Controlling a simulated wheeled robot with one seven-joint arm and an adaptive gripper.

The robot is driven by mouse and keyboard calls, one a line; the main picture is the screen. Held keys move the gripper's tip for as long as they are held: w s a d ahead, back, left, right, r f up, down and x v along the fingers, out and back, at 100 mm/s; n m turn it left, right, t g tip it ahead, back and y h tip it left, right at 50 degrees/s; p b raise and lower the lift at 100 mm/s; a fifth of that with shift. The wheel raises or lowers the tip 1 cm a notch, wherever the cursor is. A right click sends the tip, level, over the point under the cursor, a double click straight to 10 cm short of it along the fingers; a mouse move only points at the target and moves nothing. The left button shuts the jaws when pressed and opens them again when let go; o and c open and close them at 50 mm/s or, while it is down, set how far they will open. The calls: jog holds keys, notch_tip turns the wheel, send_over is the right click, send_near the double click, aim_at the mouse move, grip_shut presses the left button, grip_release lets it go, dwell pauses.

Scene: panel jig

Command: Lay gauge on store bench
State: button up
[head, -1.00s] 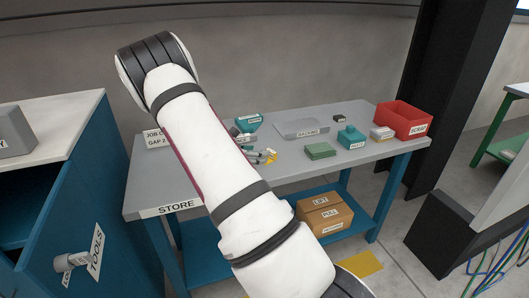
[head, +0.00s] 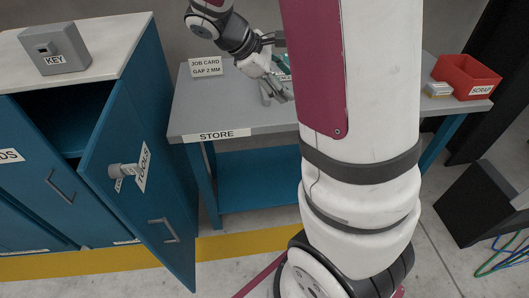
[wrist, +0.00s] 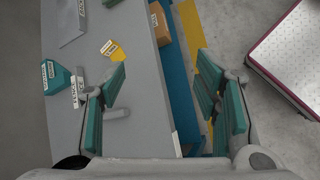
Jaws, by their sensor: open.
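The store bench (head: 245,113) is a grey-topped table with blue legs, marked STORE. My gripper (head: 275,94) is over its left part, and its teal-padded fingers (wrist: 168,98) are wide apart with nothing between them in the wrist view. One finger is over the bench top, the other past its front edge. A small yellow labelled piece (wrist: 117,53) lies on the bench beyond the fingers, beside grey labelled pieces (wrist: 77,92) and a teal holder (wrist: 62,78). I cannot read which of these is the gauge. My arm hides the middle of the bench in the head view.
A job card reading GAP 2 MM (head: 206,68) stands at the bench's back left. A red SCRAP bin (head: 466,77) is at the right end. A blue cabinet with an open TOOLS door (head: 150,215) stands left. A cardboard box (wrist: 160,25) sits below.

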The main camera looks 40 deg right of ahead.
jog(key=s+a+r+m+t+y, duration=0.2)
jog(key=s+a+r+m+y, duration=0.1)
jog(key=s+a, duration=0.7)
jog(key=s+a+r+m+t+y, duration=0.3)
jog(key=s+a, duration=0.6)
jog(key=a, duration=0.4)
jog(key=shift+s+m+y, duration=0.35)
jog(key=shift+m+y, duration=0.45)
jog(key=shift+y, duration=0.2)
jog(key=shift+a, duration=0.1)
notch_tip(320, 180, up, 8)
jog(key=t+p, duration=0.1)
jog(key=p, duration=0.5)
jog(key=shift+t+p, duration=0.3)
jog(key=shift+p, duration=0.1)
jog(key=shift+r, duration=0.1)
